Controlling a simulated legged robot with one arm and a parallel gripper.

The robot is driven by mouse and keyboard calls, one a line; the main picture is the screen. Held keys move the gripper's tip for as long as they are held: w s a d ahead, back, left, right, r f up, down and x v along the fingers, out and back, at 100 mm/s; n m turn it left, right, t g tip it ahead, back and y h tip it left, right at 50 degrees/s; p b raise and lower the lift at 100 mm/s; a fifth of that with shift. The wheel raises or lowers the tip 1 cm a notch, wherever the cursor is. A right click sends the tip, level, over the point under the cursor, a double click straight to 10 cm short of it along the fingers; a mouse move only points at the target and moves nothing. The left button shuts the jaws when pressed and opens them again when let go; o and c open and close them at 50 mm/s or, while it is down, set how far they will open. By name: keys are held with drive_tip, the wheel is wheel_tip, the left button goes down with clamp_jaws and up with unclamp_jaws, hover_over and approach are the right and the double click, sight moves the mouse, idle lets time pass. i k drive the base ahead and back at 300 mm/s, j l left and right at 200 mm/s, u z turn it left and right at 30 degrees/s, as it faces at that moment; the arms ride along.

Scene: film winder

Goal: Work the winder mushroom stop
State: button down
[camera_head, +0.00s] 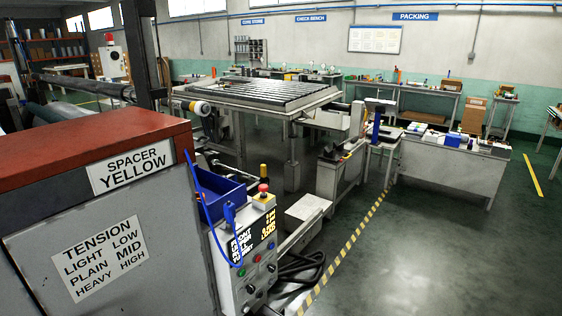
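A blue cord hangs in front of the box. A second red-topped white box (112,62) stands farther back at the left; its details are too small to tell. My gripper is not in view.
A red-topped grey cabinet (95,150) with tension and spacer signs fills the left foreground. A blue bin (215,189) is beside the control box. Black hoses (300,268) lie on the floor to its right. A slatted table (265,92) stands behind. Floor at right is clear.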

sight(262, 188)
drive_tip(key=i+z, duration=0.15)
drive_tip(key=i, duration=0.25)
drive_tip(key=i+j+z, duration=0.2)
drive_tip(key=i, duration=0.2)
drive_tip(key=i+j+z, duration=0.15)
drive_tip(key=i, duration=0.3)
